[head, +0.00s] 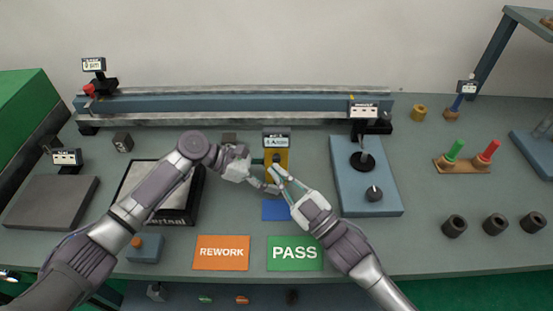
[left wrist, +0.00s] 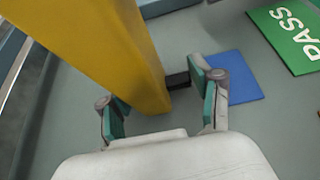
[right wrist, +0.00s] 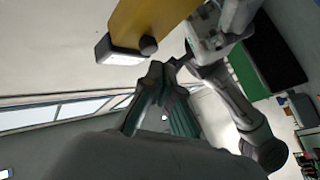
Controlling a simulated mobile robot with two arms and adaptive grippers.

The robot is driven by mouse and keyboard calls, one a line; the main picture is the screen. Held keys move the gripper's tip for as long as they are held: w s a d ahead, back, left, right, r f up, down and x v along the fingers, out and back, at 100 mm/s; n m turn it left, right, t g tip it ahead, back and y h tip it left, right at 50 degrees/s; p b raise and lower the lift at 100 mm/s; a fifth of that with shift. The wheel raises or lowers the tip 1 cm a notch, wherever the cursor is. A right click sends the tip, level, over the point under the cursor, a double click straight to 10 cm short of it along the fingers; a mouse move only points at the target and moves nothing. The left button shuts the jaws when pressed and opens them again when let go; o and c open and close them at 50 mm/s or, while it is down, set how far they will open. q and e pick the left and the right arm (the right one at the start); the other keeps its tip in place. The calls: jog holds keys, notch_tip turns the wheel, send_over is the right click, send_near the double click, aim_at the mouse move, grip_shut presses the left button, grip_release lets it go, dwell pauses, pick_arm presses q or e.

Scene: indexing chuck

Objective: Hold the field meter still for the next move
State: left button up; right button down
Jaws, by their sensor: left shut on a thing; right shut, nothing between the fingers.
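The field meter is a yellow upright body (head: 284,158) with a small display on top, at mid-table in the head view. My left gripper (head: 265,174) is shut on it from the left. In the left wrist view the yellow body (left wrist: 135,70) stands between the fingers of that gripper (left wrist: 160,108). My right gripper (head: 279,175) is shut and empty, close in front of the meter. In the right wrist view its closed fingertips (right wrist: 166,72) are just below a dark round knob (right wrist: 148,45) on the meter; I cannot tell if they touch.
A blue square (head: 274,210) lies in front of the meter. Orange REWORK (head: 221,253) and green PASS (head: 295,254) mats lie near the front edge. A blue-grey fixture (head: 370,190) stands right of the meter, a framed plate (head: 145,180) left, and a long rail (head: 230,103) behind.

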jog(key=shift+w, duration=0.4)
jog(key=shift+w, duration=0.5)
dwell(0.6)
dwell(0.3)
jog(key=shift+s, duration=1)
jog(key=shift+s, duration=2.5)
pick_arm(q)
jog(key=o, duration=0.9)
jog(key=shift+o, duration=0.2)
